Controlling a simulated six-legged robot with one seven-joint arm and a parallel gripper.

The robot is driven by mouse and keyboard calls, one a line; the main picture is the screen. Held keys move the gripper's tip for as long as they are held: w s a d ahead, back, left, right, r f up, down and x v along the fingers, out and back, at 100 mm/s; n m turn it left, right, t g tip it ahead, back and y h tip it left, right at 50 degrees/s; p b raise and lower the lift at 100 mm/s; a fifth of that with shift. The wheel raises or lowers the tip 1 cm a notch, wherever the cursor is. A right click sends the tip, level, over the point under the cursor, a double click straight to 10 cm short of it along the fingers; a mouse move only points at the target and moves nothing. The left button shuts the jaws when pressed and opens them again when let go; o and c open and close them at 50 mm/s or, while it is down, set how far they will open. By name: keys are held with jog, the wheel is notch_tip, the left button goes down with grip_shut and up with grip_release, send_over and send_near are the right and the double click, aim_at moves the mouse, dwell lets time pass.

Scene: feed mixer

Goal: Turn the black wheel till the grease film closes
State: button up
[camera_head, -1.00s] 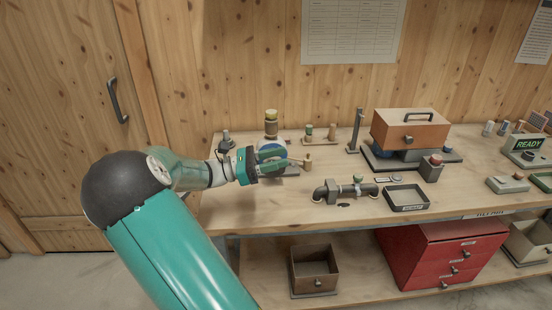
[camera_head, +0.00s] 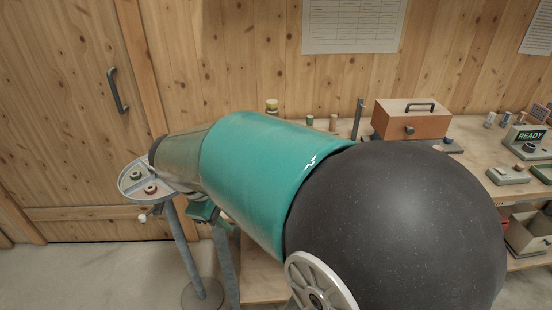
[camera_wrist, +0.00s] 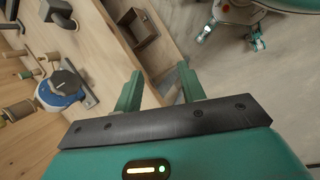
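My gripper (camera_wrist: 160,88) shows in the wrist view with its two fingers apart and nothing between them. In the head view my arm hides most of it. A blue round device with a dark grey faceted top (camera_wrist: 66,84) lies to the left of the fingers in the wrist view, on the bench and apart from them. I cannot tell whether that dark top is the black wheel. No grease film can be made out. My arm covers the near left part of the bench in the head view.
A round tray (camera_head: 127,188) with reddish rings stands on a pole left of the bench. An orange-brown box (camera_head: 412,121) and a READY display (camera_head: 525,138) are on the bench. A brown open bin (camera_wrist: 143,22) shows in the wrist view. Floor at lower left is clear.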

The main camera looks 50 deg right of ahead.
jog(key=w+a+r+m+t+y, duration=0.2)
jog(key=a+r+t, duration=0.45)
jog(key=a, duration=0.45)
jog(key=w+d+r+n+g, duration=0.3)
jog(key=w+d+r, duration=0.2)
jog(key=w+d, duration=0.45)
jog(key=d+f+n, duration=0.1)
jog(key=d+f, duration=0.1)
jog(key=d, duration=0.9)
jog(key=d+f+n+g+y, duration=0.1)
jog(key=d+f, duration=0.1)
jog(key=d, duration=0.9)
jog(key=d+f+n+y, duration=0.1)
jog(key=d+f, duration=0.1)
jog(key=d, duration=0.8)
jog(key=shift+s+d+f+n, duration=0.1)
jog(key=shift+s+d+n, duration=0.15)
jog(key=shift+d+n, duration=0.15)
jog(key=shift+s+d+f, duration=0.15)
jog(key=shift+d, duration=0.15)
notch_tip(320, 180, down, 14)
jog(key=shift+r, duration=0.15)
